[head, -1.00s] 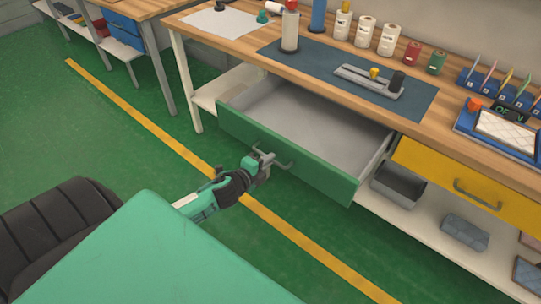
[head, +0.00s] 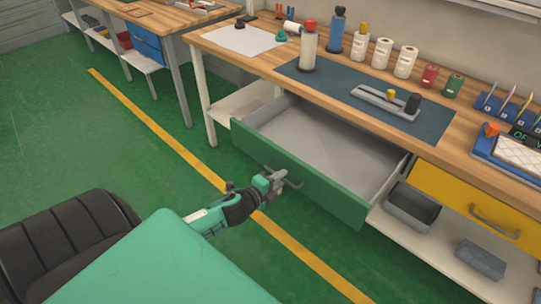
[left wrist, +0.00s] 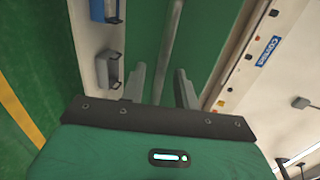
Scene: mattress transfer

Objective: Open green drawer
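The green drawer (head: 330,197) is pulled well out from under the wooden workbench, and its grey inside (head: 320,145) looks empty. Its grey bar handle (head: 294,183) is on the front panel. My left gripper (head: 277,181) is at the left part of this handle. In the left wrist view, the two fingers (left wrist: 160,88) stand apart, with the handle bar (left wrist: 172,45) running between them and a gap visible beside it. The fingers do not look closed on the bar. My right gripper is not in view.
A yellow drawer (head: 470,200) with its own handle is shut at the right. A grey bin (head: 412,207) stands on the lower shelf (head: 440,245). Bottles, rolls and a blue mat (head: 430,120) are on the benchtop. Green floor (head: 150,155) is clear at the left.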

